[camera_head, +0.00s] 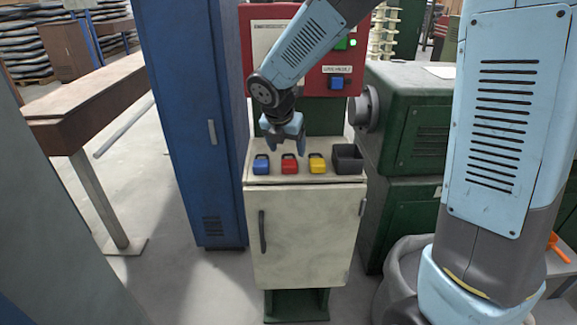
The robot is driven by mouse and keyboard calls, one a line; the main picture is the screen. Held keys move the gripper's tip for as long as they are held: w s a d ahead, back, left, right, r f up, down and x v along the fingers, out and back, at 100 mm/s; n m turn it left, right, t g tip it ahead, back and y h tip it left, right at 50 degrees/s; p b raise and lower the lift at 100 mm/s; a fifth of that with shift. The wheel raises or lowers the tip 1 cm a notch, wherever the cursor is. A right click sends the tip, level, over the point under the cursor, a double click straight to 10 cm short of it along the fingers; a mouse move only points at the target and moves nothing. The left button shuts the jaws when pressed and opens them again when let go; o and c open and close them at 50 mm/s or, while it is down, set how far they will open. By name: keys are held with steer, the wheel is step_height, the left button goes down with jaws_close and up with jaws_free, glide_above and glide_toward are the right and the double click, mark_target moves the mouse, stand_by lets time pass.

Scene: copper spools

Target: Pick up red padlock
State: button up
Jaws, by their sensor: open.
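The red padlock (290,164) stands on the pale top of a small cabinet (256,180), between a blue padlock (261,165) on its left and a yellow padlock (317,164) on its right. Its dark shackle points up. My gripper (287,148) is above and just behind the row of padlocks, pointing down, near the red one. It is open with nothing seen between its fingers. I cannot tell the exact gap between the fingers and the red padlock.
A black open box (347,159) sits at the right of the cabinet top. A red control panel (337,83) rises behind. A tall blue cabinet (190,120) stands at left, and a green machine (420,115) at right. Floor is free in front at left.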

mark_target(289, 159)
steer(key=shift+s+x, duration=0.1)
steer(key=shift+x, duration=1.2)
steer(key=shift+s+x, duration=0.15)
steer(key=shift+x, duration=1.15)
steer(key=shift+a+f, duration=0.1)
steer(key=c, duration=1.1)
